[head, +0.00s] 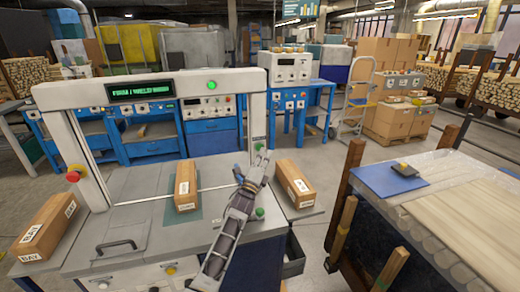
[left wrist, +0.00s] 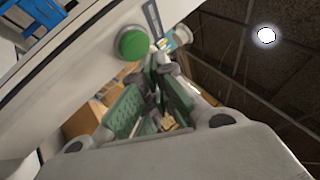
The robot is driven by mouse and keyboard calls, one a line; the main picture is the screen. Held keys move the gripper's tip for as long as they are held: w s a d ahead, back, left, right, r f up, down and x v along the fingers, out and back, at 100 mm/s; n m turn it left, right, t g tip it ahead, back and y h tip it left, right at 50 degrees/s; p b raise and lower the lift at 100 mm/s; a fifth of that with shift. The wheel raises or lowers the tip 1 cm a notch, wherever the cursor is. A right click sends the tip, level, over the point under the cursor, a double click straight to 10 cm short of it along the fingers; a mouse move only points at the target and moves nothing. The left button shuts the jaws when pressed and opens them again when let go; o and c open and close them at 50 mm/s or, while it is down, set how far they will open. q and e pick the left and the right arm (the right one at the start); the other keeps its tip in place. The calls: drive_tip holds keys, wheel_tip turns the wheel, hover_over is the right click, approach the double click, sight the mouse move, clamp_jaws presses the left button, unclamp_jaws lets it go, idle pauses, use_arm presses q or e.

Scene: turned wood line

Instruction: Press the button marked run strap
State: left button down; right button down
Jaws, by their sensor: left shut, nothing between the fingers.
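A pale strapping machine has an upright arch (head: 255,115) with a green-lit display (head: 140,91). A green button (head: 258,147) sits on the arch's right post, just beyond my left gripper (head: 262,158). Another green button (head: 260,212) is on the machine's right top corner, beside my left wrist. In the left wrist view, a large green button (left wrist: 132,43) on a pale surface lies close to the fingertips of my shut, empty left gripper (left wrist: 160,62). Whether they touch it is unclear. I cannot read a run strap marking on any button. My right gripper is out of view.
A brown carton (head: 186,185) stands under the arch; others stand at the left (head: 48,226) and right (head: 296,183). A red stop button (head: 74,173) is on the left post. A table with a blue mat (head: 388,180) is at the right, edged by wooden posts.

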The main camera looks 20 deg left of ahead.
use_arm(q)
drive_tip(key=shift+w+a, duration=0.25)
drive_tip(key=shift+w, duration=0.1)
idle(0.4)
drive_tip(key=shift+w+a+b, duration=0.25)
drive_tip(key=shift+w+b, duration=0.05)
drive_tip(key=shift+b, duration=0.1)
idle(0.7)
drive_tip(key=shift+s+d, duration=0.15)
drive_tip(key=shift+s, duration=0.05)
drive_tip(key=shift+s+d, duration=0.3)
drive_tip(key=shift+s, duration=0.2)
drive_tip(key=shift+s+d, duration=0.1)
idle(0.5)
drive_tip(key=s+d, duration=0.1)
drive_tip(key=s+p, duration=0.1)
drive_tip(key=s+d, duration=0.1)
drive_tip(key=s, duration=0.1)
drive_tip(key=shift+d+p, duration=0.35)
idle(0.9)
